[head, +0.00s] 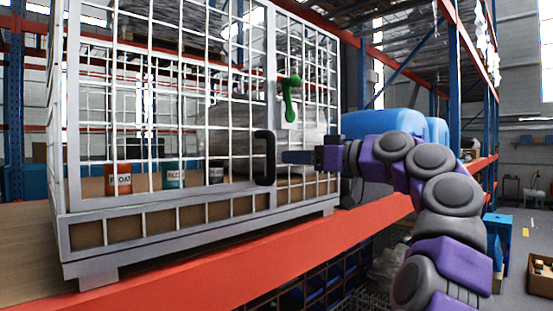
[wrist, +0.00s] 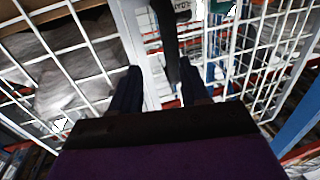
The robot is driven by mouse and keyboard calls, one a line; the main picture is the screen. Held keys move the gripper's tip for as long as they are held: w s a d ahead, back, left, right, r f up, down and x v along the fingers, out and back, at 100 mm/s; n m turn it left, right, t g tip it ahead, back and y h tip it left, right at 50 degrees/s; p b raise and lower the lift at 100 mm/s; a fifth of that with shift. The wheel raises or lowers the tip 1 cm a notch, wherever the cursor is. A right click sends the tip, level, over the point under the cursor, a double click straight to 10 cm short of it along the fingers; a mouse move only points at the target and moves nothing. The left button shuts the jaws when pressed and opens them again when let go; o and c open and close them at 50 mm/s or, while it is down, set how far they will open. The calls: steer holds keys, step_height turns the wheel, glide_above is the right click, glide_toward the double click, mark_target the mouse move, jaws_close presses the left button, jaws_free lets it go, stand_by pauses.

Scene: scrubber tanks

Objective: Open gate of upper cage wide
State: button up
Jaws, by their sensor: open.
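The upper cage (head: 66,150) is a white wire-mesh box on the orange shelf. Its mesh gate has a black upright handle (head: 264,158) near the middle post. A green latch lever (head: 289,97) sits on a pale plate right of the post. The gate looks in line with the front, though a small gap cannot be ruled out. My gripper (head: 290,157) is just right of the handle at its height. In the wrist view my gripper (wrist: 160,84) is open, and the black handle (wrist: 168,40) extends between the fingers; contact cannot be told.
Inside the cage stand a red can (head: 118,179), a green can (head: 173,175) and a dark can (head: 215,172). Blue tanks (head: 385,124) stand on the shelf behind my arm. The orange shelf beam (head: 230,262) runs below the cage.

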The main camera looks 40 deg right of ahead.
mark_target(272, 155)
steer(key=w+a, duration=0.2)
steer(key=w, duration=0.1)
steer(key=w+a, duration=0.2)
steer(key=shift+w+r, duration=0.1)
steer(key=shift+r, duration=0.15)
steer(key=shift+w, duration=0.2)
steer(key=shift+w+d+f, duration=0.2)
steer(key=shift+w+d, duration=0.05)
steer(key=shift+w, duration=0.2)
steer(key=shift+s+d, duration=0.1)
steer(key=shift+d, duration=0.4)
steer(key=shift+s+a+r, duration=0.1)
steer(key=shift+a+r, duration=0.05)
steer(key=shift+a, duration=0.35)
steer(key=c, duration=0.3)
jaws_close()
